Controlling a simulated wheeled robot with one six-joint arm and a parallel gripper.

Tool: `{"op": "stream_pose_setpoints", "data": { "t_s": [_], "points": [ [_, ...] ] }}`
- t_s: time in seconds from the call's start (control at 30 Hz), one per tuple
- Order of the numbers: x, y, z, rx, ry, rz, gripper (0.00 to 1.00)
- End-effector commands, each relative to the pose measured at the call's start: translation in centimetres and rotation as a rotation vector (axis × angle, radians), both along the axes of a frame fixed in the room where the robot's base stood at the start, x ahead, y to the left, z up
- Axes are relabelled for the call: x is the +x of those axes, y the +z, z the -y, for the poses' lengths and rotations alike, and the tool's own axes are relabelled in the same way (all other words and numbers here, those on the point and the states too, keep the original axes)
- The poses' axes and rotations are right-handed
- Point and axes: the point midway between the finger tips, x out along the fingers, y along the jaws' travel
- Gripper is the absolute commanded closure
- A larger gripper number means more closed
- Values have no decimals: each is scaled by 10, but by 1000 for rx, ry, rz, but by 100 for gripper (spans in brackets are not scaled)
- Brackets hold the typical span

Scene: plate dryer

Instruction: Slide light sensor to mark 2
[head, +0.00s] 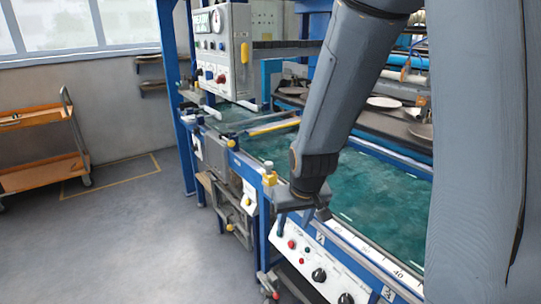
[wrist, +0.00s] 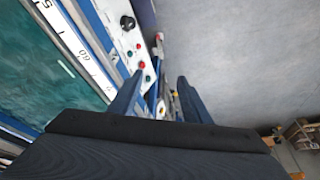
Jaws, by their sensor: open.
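My gripper (head: 308,203) is over the front rail of the plate dryer, at the near side of the green tank. In the wrist view its two fingers (wrist: 159,80) are apart, with nothing held between them. A yellow part (wrist: 162,110) also shows low between the fingers in the wrist view. I cannot tell whether either is the light sensor. A white number scale (head: 397,272) runs along the rail and also shows in the wrist view (wrist: 84,55). Mark 2 cannot be read clearly.
A white panel (head: 305,262) with knobs and red buttons hangs below the rail, close to my gripper. The green tank (head: 375,195) lies behind it. A control box (head: 222,50) stands at the back. An orange cart (head: 35,150) is at the left, with open floor between.

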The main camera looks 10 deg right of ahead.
Motion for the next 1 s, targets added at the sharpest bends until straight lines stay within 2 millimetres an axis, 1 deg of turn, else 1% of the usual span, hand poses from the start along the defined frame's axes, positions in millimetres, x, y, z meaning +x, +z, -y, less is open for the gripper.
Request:
{"op": "stream_pose_setpoints", "data": {
  "t_s": [0.03, 0.07, 0.1, 0.17, 0.2, 0.3, 0.4, 0.5, 0.6, 0.73, 0.87, 1.0],
  "points": [
    [22, 0, -1, 0, 1, 54, 56],
    [36, -1, -1, 0, 1, 91, 56],
    [54, -1, -1, 0, 0, 142, 56],
    [80, -1, -1, 1, -1, 217, 56],
    [97, -1, -1, 1, -1, 268, 56],
    [135, -1, -1, 1, -2, 392, 56],
    [169, 1, -1, 0, -3, 519, 56],
    [197, 3, -2, 0, -4, 644, 56],
    [218, 6, -2, -1, -4, 769, 56],
    [237, 10, -2, -1, -5, 926, 56],
    [245, 14, -3, -2, -4, 1061, 56],
    [246, 17, -3, -2, -4, 1166, 56]
  ]
}}
